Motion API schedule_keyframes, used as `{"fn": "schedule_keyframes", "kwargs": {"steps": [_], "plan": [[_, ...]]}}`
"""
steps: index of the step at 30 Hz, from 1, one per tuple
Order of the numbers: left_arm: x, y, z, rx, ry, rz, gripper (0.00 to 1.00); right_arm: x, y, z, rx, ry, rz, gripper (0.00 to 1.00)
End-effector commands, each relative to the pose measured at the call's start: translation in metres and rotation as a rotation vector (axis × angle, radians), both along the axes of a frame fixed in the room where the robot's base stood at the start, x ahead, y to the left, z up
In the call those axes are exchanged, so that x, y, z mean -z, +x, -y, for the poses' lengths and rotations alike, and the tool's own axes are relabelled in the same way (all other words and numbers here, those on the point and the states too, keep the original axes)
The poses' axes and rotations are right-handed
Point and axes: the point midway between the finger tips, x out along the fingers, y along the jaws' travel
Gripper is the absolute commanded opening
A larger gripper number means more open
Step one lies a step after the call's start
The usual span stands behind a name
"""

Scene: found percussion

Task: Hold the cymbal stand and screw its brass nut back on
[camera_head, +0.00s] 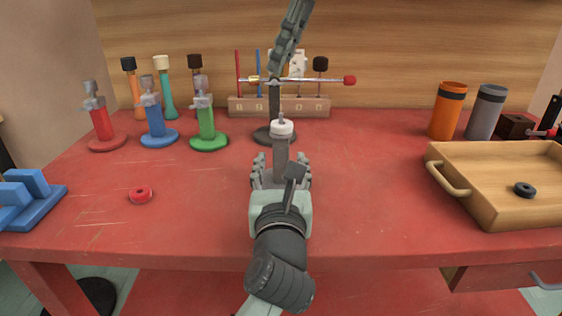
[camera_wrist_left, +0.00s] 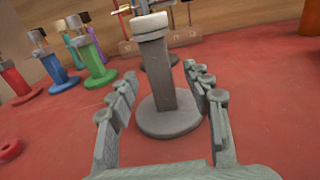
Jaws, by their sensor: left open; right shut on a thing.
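The grey cymbal stand (camera_head: 281,160) stands upright in front of me, with a white washer (camera_head: 281,129) on its post and a thin rod tip above. My left gripper (camera_head: 281,172) is open, its fingers on either side of the post. The left wrist view shows the post (camera_wrist_left: 154,75) between the apart fingers (camera_wrist_left: 165,103) and the round base (camera_wrist_left: 168,118) on the table. My right gripper (camera_head: 275,74) comes down from the top, above the stand's tip in the picture. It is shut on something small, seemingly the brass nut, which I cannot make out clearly.
Behind is a dark stand (camera_head: 274,108) with a horizontal red-tipped rod (camera_head: 325,80) at its top, before a mallet rack (camera_head: 312,106). Red (camera_head: 102,122), blue (camera_head: 155,122) and green (camera_head: 206,122) stands are left. A wooden tray (camera_head: 490,185) is right. A red ring (camera_head: 141,194) lies front left.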

Motion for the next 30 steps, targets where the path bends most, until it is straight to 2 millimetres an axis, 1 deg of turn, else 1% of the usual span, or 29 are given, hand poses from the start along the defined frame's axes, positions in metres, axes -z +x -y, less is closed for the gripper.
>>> {"fn": "schedule_keyframes", "kwargs": {"steps": [1, 3, 6, 16, 28, 30], "plan": [[-0.001, 0.007, 0.0, -0.001, 0.001, 0.001, 0.5, 0.0, 0.0, 0.0, 0.0, 0.0, 0.0, 0.01], [0.0, 0.013, 0.0, -0.001, 0.001, 0.001, 0.5, 0.0, 0.0, 0.0, 0.0, 0.0, 0.0, 0.01], [0.0, 0.018, 0.0, 0.0, -0.001, 0.0, 0.5, 0.0, 0.0, 0.0, 0.0, 0.0, 0.0, 0.01], [0.0, 0.02, 0.0, 0.0, -0.001, -0.001, 0.5, 0.0, 0.0, 0.0, 0.0, 0.0, 0.0, 0.01], [0.0, 0.02, 0.0, -0.001, 0.0, -0.001, 0.0, 0.0, 0.0, 0.0, 0.0, 0.0, 0.0, 0.01], [0.0, 0.02, 0.0, -0.001, 0.0, -0.001, 0.0, 0.0, 0.0, 0.0, 0.0, 0.0, 0.0, 0.01]]}}
